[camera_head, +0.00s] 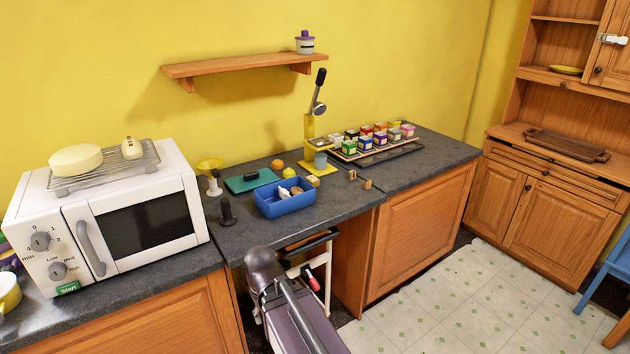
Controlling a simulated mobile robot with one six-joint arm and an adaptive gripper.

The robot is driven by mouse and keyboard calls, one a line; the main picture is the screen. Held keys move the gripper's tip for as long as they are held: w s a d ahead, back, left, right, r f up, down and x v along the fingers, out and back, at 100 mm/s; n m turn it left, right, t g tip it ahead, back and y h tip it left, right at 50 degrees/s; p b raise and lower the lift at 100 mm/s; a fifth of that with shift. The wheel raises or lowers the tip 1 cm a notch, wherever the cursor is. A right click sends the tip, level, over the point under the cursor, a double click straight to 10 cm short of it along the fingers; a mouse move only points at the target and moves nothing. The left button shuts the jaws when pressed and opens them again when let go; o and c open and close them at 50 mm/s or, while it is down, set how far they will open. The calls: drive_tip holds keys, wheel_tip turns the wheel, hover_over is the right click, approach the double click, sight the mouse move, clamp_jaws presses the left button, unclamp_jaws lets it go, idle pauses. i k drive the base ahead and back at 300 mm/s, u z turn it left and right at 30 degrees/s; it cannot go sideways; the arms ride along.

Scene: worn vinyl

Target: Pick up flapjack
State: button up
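I cannot tell for sure which thing is the flapjack; the food pieces are small in this view. A small tan block (312,181) lies on the dark counter, just right of an open blue box (285,207). A brownish piece (297,190) and a pale piece (283,194) lie inside the box. Two small brown blocks, one (352,174) farther back and one (366,184) nearer, lie farther right on the counter. A dark jointed shape at the bottom middle appears to be part of my arm. I cannot make out my gripper's fingers.
A white microwave (150,215) stands left with a wire rack on top. A yellow juicer press (311,145), an orange (277,164), a lemon (289,172) and a teal board (250,181) crowd the back. A tray (377,152) of small jars stands right. The counter's front right is clear.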

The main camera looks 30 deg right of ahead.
sight(314, 181)
drive_tip(key=i, duration=1.2)
drive_tip(key=u, duration=0.05)
